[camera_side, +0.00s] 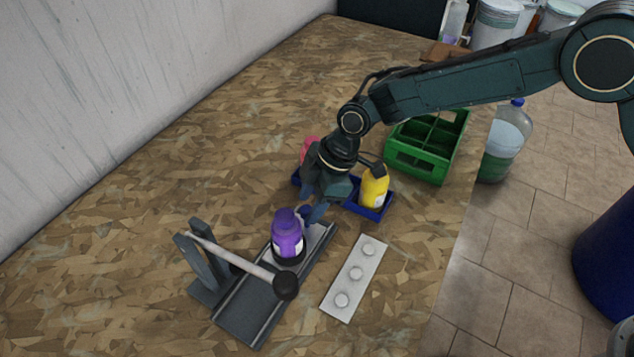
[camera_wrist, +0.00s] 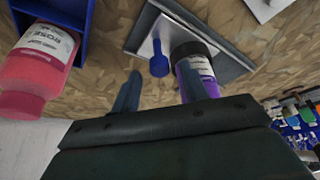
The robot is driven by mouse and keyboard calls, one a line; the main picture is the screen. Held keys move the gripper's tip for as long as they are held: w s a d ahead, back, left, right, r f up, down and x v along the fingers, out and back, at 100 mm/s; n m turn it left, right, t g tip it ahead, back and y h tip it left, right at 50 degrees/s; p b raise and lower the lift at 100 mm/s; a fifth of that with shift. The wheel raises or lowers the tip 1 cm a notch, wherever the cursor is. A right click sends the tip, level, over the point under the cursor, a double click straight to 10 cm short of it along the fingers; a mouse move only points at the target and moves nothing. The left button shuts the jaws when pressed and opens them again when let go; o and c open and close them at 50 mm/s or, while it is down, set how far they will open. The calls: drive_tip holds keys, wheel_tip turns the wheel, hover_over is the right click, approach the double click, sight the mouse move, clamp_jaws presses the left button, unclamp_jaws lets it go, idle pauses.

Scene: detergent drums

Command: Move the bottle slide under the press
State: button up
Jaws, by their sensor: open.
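The purple bottle (camera_side: 287,235) stands upright on the slide, a light metal plate (camera_side: 318,238) at the far end of a dark grey rail (camera_side: 250,308). The press (camera_side: 207,262), with grey uprights and a pale lever (camera_side: 228,254) ending in a black ball, stands over the rail's nearer part; the bottle is beyond the lever. My gripper (camera_side: 317,210) is low behind the bottle. In the wrist view my gripper (camera_wrist: 158,84) is open, with the slide's blue knob (camera_wrist: 159,62) showing between its fingers. The bottle (camera_wrist: 193,72) is partly hidden by the right finger.
A blue tray (camera_side: 372,213) holds a yellow bottle (camera_side: 374,188); a pink bottle (camera_wrist: 38,70) is at its other end. A pale plate with round studs (camera_side: 354,275) lies right of the rail. A green crate (camera_side: 425,150) stands behind. The board's left side is clear.

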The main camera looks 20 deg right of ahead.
drive_tip(key=shift+a+f, duration=0.25)
drive_tip(key=shift+f, duration=0.25)
clamp_jaws()
drive_tip(key=s+a, duration=0.9)
drive_tip(key=shift+c, duration=0.6)
unclamp_jaws()
drive_tip(key=shift+o, duration=0.6)
drive_tip(key=shift+d, duration=0.1)
drive_tip(key=shift+w+r, duration=0.1)
drive_tip(key=v, duration=1.3)
drive_tip(key=shift+d+r, duration=0.2)
drive_tip(key=shift+r, duration=0.05)
